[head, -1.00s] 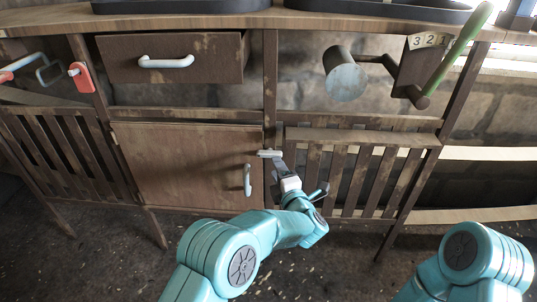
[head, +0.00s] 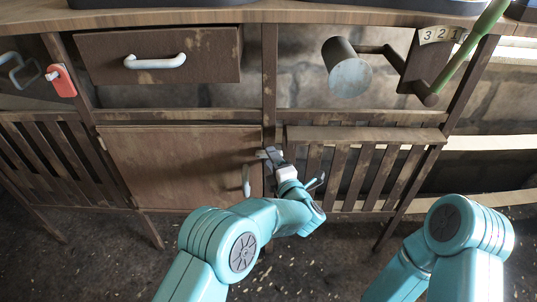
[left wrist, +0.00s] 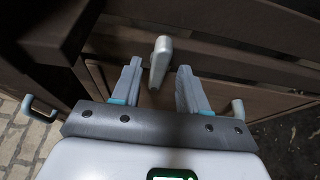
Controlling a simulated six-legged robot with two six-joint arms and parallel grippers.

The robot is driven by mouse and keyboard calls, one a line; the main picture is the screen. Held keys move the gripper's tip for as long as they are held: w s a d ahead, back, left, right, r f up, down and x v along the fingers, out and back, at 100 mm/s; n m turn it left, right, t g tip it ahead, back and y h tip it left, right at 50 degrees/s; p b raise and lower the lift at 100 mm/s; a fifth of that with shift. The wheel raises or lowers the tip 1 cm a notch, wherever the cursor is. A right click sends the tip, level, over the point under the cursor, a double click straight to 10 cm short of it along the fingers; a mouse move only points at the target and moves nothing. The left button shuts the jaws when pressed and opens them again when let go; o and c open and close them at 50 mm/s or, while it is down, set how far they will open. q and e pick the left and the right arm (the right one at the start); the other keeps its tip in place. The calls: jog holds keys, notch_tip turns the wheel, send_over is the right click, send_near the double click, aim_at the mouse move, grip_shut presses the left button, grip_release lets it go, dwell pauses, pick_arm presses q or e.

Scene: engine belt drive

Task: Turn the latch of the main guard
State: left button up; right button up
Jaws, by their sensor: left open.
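The main guard appears to be the brown wooden door (head: 170,165) at the lower middle of the bench, with a pale upright handle (head: 246,181) near its right edge. Its latch, a small pale grey bar (left wrist: 161,60), shows in the left wrist view between the fingers of my left gripper (left wrist: 160,72). The fingers are open, one on each side of the bar, with gaps visible. In the head view my left gripper (head: 270,155) is at the door's upper right edge and mostly hides the latch. My right arm shows at the lower right; its gripper is out of view.
A drawer with a white handle (head: 155,61) is above the door. A grey cylinder (head: 347,68) and a green lever (head: 480,38) beside a 3-2-1 plate are at the upper right. A slatted panel (head: 365,165) is right of the door. A red tag (head: 61,80) hangs at left.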

pick_arm(q)
jog(key=shift+w+r, duration=0.15)
jog(key=shift+r, duration=0.05)
jog(key=shift+w+f, duration=0.1)
jog(key=shift+f, duration=0.05)
jog(key=shift+c, duration=1.2)
grip_shut()
jog(key=m+t+b, duration=0.1)
jog(key=m+b, duration=0.1)
jog(key=m, duration=0.1)
jog(key=shift+f, duration=0.1)
pick_arm(e)
jog(key=shift+w+a+f, duration=0.1)
jog(key=shift+w+f, duration=0.1)
jog(key=shift+f, duration=0.35)
jog(key=shift+w+a+f, duration=0.1)
jog(key=shift+w+f, duration=0.1)
jog(key=shift+f, duration=0.35)
